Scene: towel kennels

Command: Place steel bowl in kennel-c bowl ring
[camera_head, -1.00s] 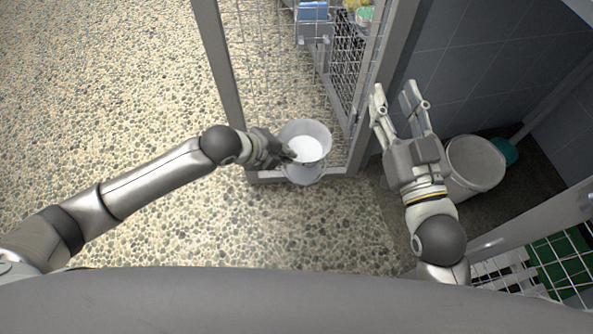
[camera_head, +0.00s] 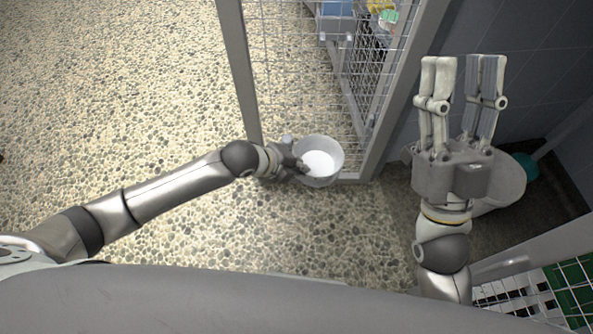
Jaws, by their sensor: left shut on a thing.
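The steel bowl (camera_head: 334,147) is grey with a pale, bright inside and sits at the foot of a wire mesh kennel front. My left gripper (camera_head: 298,166) is shut on the bowl's left rim. The bowl looks roughly level. It hides what lies right below it, and I cannot make out the bowl ring or whether the bowl touches it. My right gripper (camera_head: 462,75) is open and empty, with its fingers towards the top of the picture, to the right of the kennel post.
The kennel's grey post (camera_head: 398,95) and mesh (camera_head: 290,70) stand close to the bowl. A pale bucket (camera_head: 508,190) and a teal item (camera_head: 527,166) are behind my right gripper. Another mesh panel (camera_head: 570,290) is at lower right. The pebbled floor (camera_head: 120,100) at left is clear.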

